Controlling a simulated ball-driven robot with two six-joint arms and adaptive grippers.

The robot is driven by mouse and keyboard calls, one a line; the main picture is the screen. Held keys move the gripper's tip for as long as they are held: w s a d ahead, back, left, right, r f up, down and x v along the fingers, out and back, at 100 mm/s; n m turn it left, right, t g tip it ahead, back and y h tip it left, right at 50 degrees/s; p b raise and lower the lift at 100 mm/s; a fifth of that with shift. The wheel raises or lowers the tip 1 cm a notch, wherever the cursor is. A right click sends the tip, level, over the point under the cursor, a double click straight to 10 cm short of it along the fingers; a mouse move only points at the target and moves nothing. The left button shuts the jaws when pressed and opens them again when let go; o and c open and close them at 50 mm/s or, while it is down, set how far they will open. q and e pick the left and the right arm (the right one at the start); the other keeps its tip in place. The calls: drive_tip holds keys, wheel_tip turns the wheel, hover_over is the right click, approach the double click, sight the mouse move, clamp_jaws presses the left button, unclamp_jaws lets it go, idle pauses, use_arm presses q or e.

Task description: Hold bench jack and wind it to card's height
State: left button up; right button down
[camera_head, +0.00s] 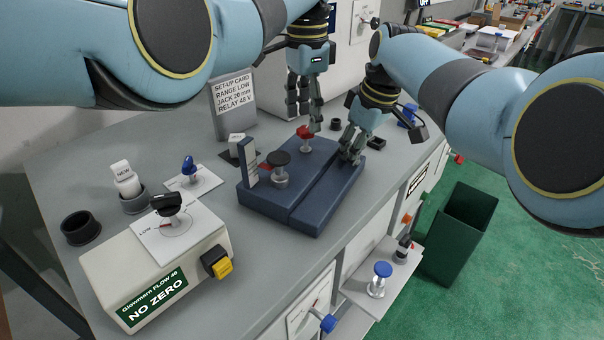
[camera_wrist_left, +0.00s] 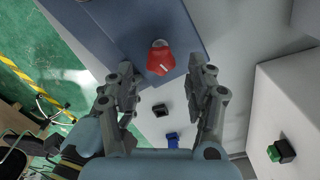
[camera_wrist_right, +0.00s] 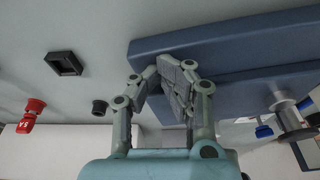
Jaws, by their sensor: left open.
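The bench jack (camera_head: 262,196) is a dark blue block with a lengthwise groove, a black knob (camera_head: 279,160), an upright scale plate (camera_head: 250,163) and a red knob (camera_head: 305,132) at its far end. My left gripper (camera_head: 305,118) is open just above the red knob, which shows between its spread fingers in the left wrist view (camera_wrist_left: 160,58). My right gripper (camera_head: 350,155) is at the jack's far right end by the groove; its fingers are close together in the right wrist view (camera_wrist_right: 168,72), hiding what is between them. The set-up card (camera_head: 234,98) reads JACK 20 mm.
A cream box (camera_head: 160,262) with a dial and a NO ZERO label stands at the near left. Black cups (camera_head: 80,228) and a blue-handled switch (camera_head: 190,172) are left of the jack. A green bin (camera_head: 462,225) stands on the floor at right. Bare bench lies in front of the jack.

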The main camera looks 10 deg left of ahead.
use_arm(q)
drive_tip(key=shift+f, duration=1.3)
drive_tip(key=shift+c, duration=0.2)
drive_tip(key=c, duration=1)
